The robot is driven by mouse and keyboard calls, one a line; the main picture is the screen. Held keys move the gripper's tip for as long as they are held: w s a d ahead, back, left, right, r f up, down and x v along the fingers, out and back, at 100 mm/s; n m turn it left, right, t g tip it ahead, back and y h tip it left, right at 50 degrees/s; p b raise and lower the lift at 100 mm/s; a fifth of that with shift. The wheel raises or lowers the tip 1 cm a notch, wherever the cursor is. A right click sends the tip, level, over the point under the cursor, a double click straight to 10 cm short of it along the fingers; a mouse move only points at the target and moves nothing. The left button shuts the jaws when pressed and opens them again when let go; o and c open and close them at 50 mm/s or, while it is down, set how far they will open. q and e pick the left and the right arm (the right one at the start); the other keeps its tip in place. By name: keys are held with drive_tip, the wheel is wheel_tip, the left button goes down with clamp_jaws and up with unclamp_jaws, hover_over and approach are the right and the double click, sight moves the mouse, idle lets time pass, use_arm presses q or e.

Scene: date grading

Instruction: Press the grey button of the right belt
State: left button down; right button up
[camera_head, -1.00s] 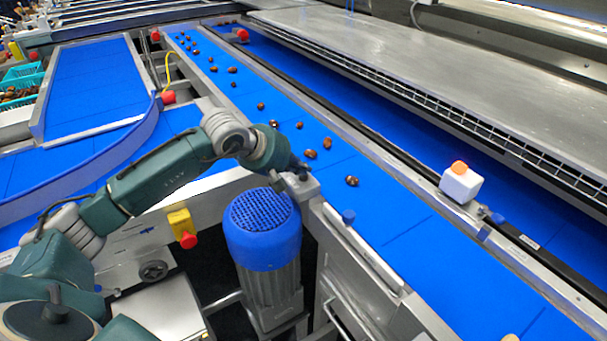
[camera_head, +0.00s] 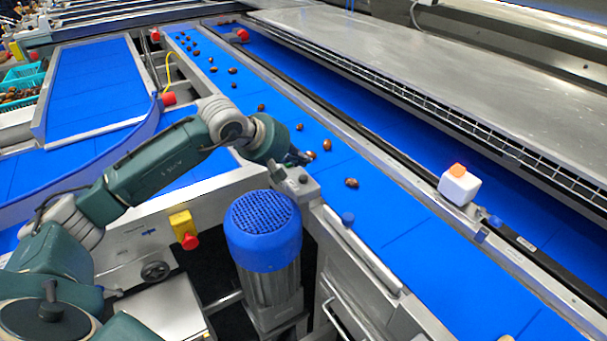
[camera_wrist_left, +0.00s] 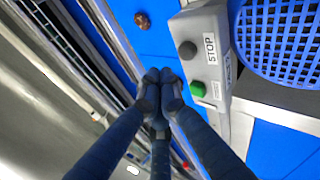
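The control box (camera_head: 298,184) stands at the near edge of the right belt (camera_head: 395,225). In the left wrist view, the box (camera_wrist_left: 211,22) carries a dark grey button (camera_wrist_left: 188,50) beside a STOP label and a green button (camera_wrist_left: 197,89). My left gripper (camera_head: 300,158) is just beyond the box in the head view. In the left wrist view, its fingertips (camera_wrist_left: 160,76) are together and empty, beside the box and in front of the belt. They appear apart from both buttons; their height is hard to judge. My right gripper is not in view.
Several dates (camera_head: 351,183) lie along the right belt. A blue-topped motor (camera_head: 262,232) stands below the box. A yellow switch box with a red knob (camera_head: 183,228) is at the left. A white box with an orange top (camera_head: 459,186) sits on the far rail.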

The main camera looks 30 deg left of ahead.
sight(302, 178)
use_arm(q)
drive_tip(key=shift+r+p, duration=0.6)
drive_tip(key=shift+r, duration=0.95)
